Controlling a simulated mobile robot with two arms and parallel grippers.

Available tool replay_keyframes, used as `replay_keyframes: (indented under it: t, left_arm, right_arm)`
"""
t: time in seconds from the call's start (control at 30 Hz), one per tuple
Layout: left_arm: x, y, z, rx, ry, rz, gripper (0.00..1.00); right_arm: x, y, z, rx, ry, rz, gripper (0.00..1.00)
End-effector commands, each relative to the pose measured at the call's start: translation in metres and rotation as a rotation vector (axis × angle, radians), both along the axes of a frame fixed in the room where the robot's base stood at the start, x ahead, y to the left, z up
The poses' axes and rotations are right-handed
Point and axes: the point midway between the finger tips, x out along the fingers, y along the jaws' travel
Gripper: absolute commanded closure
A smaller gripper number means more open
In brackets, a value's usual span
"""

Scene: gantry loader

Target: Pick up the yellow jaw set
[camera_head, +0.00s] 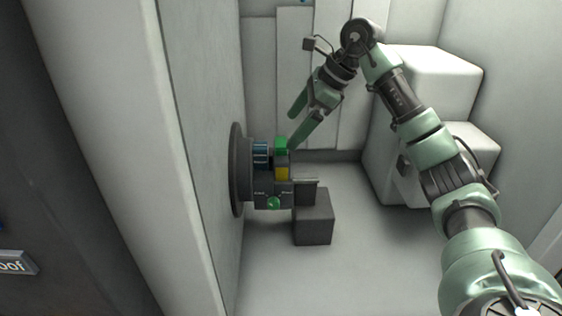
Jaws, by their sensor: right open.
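The yellow jaw set (282,173) shows as a small yellow block on the dark round chuck-like fixture (237,170) on the left wall. It sits just below a green block (281,145), and its far side is hidden. My right gripper (292,131) is open, with its two green fingers pointing down and left. Its fingertips are above the yellow jaw set, close to the green block. I cannot tell whether they touch the green block. Nothing shows between the fingers. My left gripper is not in view.
A blue-banded part (261,154) sits left of the green block. A round green part (273,203) is lower on the fixture. A dark grey box (313,217) stands below right. White blocks (434,85) fill the back right. The floor in front is clear.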

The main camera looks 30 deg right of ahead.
Motion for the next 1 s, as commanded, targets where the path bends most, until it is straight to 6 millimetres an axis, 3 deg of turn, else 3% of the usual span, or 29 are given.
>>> replay_keyframes:
  t: [0.23, 0.5, 0.77, 0.8, 0.87, 1.0]
  left_arm:
    - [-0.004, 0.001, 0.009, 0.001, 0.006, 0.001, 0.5]
    - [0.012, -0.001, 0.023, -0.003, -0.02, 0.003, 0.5]
    - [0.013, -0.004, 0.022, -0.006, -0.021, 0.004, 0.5]
    - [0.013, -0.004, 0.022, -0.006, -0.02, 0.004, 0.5]
    - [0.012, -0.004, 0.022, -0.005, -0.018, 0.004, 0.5]
    - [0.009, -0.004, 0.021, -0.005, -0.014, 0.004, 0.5]
  right_arm:
    - [0.006, 0.009, -0.024, 0.001, 0.004, 0.002, 0.0]
    - [0.016, 0.021, -0.054, 0.002, 0.001, 0.001, 0.0]
    - [0.018, 0.022, -0.058, 0.002, -0.001, 0.0, 0.0]
    - [0.018, 0.022, -0.058, 0.001, -0.001, 0.0, 0.03]
    - [0.018, 0.022, -0.058, 0.001, -0.001, 0.0, 0.19]
    - [0.018, 0.022, -0.058, 0.001, -0.001, 0.0, 0.58]
